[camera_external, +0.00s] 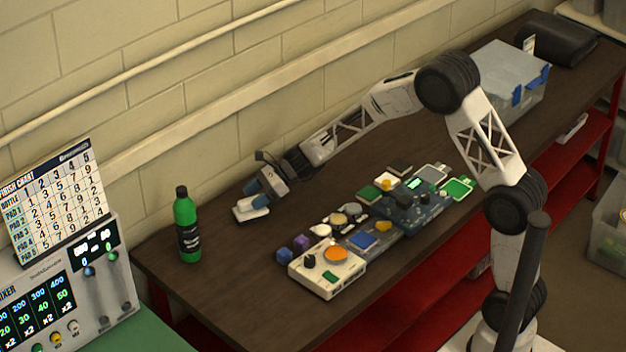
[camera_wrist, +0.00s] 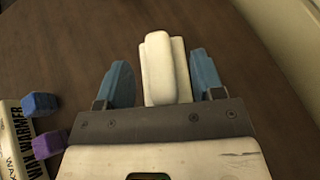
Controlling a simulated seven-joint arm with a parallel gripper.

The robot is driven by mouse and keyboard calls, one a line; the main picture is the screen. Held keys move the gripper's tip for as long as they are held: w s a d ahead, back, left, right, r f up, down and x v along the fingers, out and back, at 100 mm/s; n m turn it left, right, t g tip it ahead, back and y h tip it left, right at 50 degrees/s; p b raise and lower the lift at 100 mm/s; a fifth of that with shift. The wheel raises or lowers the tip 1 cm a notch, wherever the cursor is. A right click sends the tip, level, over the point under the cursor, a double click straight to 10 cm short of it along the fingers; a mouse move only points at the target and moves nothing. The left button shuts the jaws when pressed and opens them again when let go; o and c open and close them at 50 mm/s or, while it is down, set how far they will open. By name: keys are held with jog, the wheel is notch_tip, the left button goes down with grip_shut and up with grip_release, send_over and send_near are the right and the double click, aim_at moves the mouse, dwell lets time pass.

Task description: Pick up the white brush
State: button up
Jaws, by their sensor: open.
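The white brush (camera_wrist: 160,68) lies on the dark brown table in the wrist view, with a raised long white handle on a wider white base. In the external view the brush (camera_external: 246,211) lies on the table near the wall. My gripper (camera_wrist: 162,75) is open, with one blue finger on each side of the brush and visible gaps between the fingers and it. In the external view my gripper (camera_external: 256,195) is low over the brush. The near end of the brush is hidden behind the gripper's grey plate.
A green bottle (camera_external: 187,228) stands to the left. A blue cube (camera_wrist: 40,104) and a purple cube (camera_wrist: 49,144) lie beside a white wax warmer (camera_wrist: 16,150). Several pads and devices fill the table's middle. A grey bin (camera_external: 507,80) stands at the back right.

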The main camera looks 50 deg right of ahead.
aim_at(249, 199)
jog(key=shift+x, duration=0.95)
jog(key=c, duration=1.1)
jog(key=shift+r, duration=0.1)
jog(key=shift+r, duration=0.7)
notch_tip(249, 199, up, 2)
jog(key=shift+r, duration=0.1)
jog(key=s+d+r, duration=0.1)
jog(key=s+d, duration=0.3)
jog(key=s, duration=1.1)
jog(key=shift+s, duration=0.25)
jog(key=shift+d+r, duration=0.1)
